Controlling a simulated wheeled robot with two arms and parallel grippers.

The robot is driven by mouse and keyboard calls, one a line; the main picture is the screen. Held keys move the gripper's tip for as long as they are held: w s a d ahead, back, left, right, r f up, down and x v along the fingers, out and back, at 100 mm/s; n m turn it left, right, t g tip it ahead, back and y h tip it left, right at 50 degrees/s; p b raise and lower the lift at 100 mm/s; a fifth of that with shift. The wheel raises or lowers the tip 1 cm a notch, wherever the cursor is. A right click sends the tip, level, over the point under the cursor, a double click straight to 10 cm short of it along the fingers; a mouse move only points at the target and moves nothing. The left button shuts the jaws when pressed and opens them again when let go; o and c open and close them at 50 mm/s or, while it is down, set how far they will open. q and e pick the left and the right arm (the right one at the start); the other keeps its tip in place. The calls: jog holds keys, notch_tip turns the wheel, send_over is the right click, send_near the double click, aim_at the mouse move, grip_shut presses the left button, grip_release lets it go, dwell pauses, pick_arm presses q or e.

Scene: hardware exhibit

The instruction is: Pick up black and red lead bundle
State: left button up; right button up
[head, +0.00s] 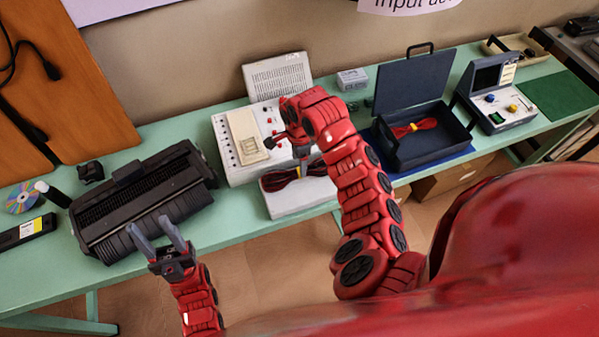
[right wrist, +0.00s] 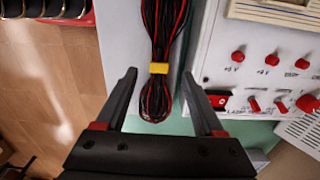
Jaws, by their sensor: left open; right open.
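The black and red lead bundle (right wrist: 155,100), tied with a yellow band, lies on a white box (head: 300,201) at the front of the green bench. In the head view the bundle (head: 275,181) is partly hidden by my right arm and gripper. My right gripper (right wrist: 163,82) is open and empty, with one finger on each side of the bundle near its looped end in the right wrist view. I cannot tell how far above it the fingertips are. My left gripper (head: 157,231) is open and empty at the front edge of a black ribbed machine.
A white panel unit (head: 227,160) with red knobs stands behind the white box. The black ribbed machine (head: 145,200) is at the left. An open dark case (head: 430,150) holding a red lead bundle (head: 414,127) stands to the right, beside a small meter case (head: 497,105).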

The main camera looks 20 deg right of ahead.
notch_tip(320, 180, down, 3)
jog(key=shift+s+p, duration=0.1)
jog(key=shift+p, duration=0.6)
jog(key=shift+d+f, duration=0.1)
jog(key=shift+f, duration=0.5)
jog(key=shift+c, duration=0.3)
grip_shut()
